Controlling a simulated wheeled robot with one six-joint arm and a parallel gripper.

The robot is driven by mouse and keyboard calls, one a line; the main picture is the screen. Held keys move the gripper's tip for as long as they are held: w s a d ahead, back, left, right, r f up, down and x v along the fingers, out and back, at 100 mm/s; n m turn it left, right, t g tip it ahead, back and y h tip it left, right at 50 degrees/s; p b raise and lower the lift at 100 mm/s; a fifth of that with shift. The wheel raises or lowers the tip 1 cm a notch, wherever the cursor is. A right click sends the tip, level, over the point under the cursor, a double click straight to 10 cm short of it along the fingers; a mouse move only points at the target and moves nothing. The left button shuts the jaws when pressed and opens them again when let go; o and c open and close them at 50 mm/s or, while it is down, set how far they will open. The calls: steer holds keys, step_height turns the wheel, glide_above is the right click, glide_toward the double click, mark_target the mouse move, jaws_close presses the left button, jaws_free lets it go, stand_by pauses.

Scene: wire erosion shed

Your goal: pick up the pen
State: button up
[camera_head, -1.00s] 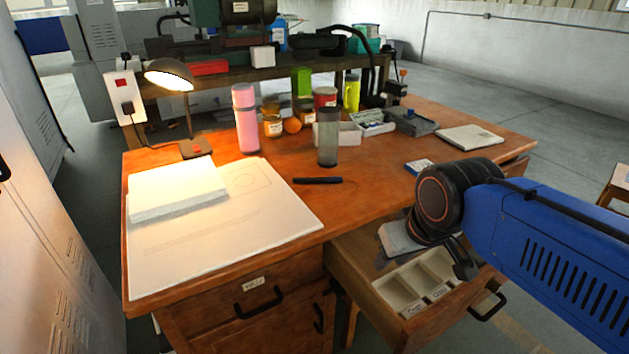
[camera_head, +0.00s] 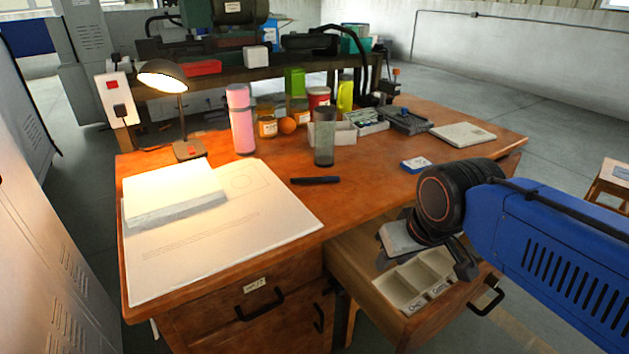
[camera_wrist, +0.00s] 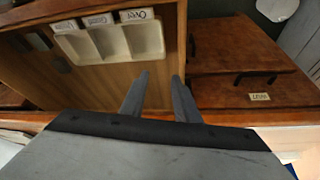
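A dark pen (camera_head: 315,180) lies flat on the wooden desk (camera_head: 375,182), to the right of the large white sheet and in front of a grey translucent cup (camera_head: 324,138). My arm reaches in from the right in the head view, and my gripper is over the open drawer, to the right of and nearer than the pen. In the wrist view my gripper (camera_wrist: 155,82) has its two fingers apart with nothing between them. The pen is not visible in the wrist view. The fingertips are mostly hidden by the wrist in the head view.
The open drawer (camera_head: 372,287) holds a white divided tray (camera_head: 400,301). Desk around the pen is clear.

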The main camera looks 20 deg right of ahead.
steer(key=shift+o, duration=0.5)
steer(key=w+a+r+n+g, duration=0.25)
steer(key=w+r+n, duration=0.45)
steer(key=w+r, duration=0.75)
steer(key=w+a+r+n+g, duration=0.1)
steer(key=w+a+r+n, duration=0.15)
steer(key=w, duration=0.35)
steer(key=w+a+r+n+g, duration=0.1)
steer(key=w+n, duration=0.2)
steer(key=w, duration=0.3)
steer(key=w+a+r+n, duration=0.2)
steer(key=w+n, duration=0.1)
steer(key=w, duration=0.3)
glide_above(315, 179)
steer(key=w+a, duration=0.1)
steer(key=w, duration=0.1)
step_height(315, 179, down, 11)
steer(key=shift+s+f, duration=0.1)
steer(key=shift+s, duration=0.05)
steer(key=shift+s+d+f, duration=0.1)
steer(key=shift+s+f, duration=0.05)
steer(key=shift+f, duration=0.75)
steer(key=shift+s+d+f, duration=0.15)
steer(key=shift+s+f, duration=0.05)
steer(key=shift+f, duration=0.7)
steer(key=shift+s+d+f, duration=0.1)
steer(key=shift+s+f, duration=0.05)
steer(key=shift+f, duration=0.75)
jaws_close()
